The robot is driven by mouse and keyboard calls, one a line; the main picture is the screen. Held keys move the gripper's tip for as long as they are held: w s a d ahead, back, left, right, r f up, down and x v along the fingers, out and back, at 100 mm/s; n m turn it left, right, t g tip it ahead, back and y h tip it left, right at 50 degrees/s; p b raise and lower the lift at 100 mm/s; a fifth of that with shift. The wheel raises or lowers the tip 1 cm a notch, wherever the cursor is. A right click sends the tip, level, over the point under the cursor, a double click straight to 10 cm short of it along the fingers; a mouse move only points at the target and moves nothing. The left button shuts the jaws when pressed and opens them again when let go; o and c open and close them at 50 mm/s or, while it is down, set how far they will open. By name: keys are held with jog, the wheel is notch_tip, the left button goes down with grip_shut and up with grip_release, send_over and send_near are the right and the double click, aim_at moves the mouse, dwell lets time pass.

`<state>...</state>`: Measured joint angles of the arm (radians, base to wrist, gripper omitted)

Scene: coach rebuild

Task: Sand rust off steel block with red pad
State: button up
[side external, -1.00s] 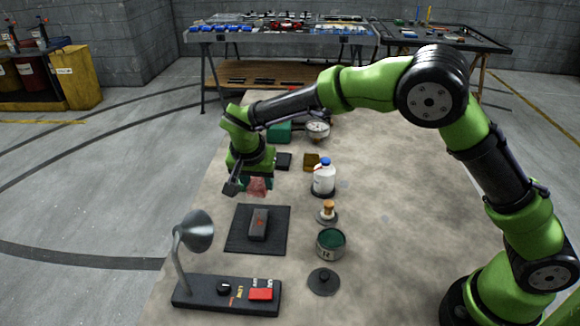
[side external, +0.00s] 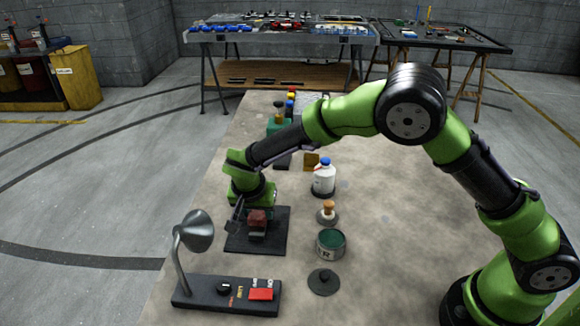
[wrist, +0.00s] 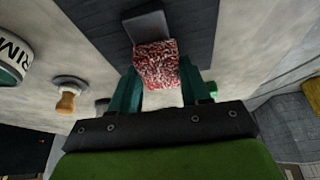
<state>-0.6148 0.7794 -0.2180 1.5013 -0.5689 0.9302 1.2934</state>
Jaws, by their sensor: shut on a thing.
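My gripper (side external: 257,222) is shut on the red pad (side external: 257,216), a mottled red and white block. In the wrist view the pad (wrist: 157,66) sits between the two green fingers. In the wrist view one end of the steel block (wrist: 147,26) shows past the pad. I cannot tell whether pad and block touch. The rust is not visible now.
A lamp (side external: 196,232) and a switch panel with a red button (side external: 261,294) stand in front of the mat. To its right are an open green tin (side external: 331,243), its lid (side external: 323,282), a wooden-handled tool (side external: 328,211) and a white bottle (side external: 324,177). The table's right side is clear.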

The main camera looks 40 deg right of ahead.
aim_at(258, 229)
jog(key=s+a, duration=0.3)
jog(key=shift+w+d, duration=2.25)
jog(key=shift+d, duration=0.1)
jog(key=shift+r, duration=4.05)
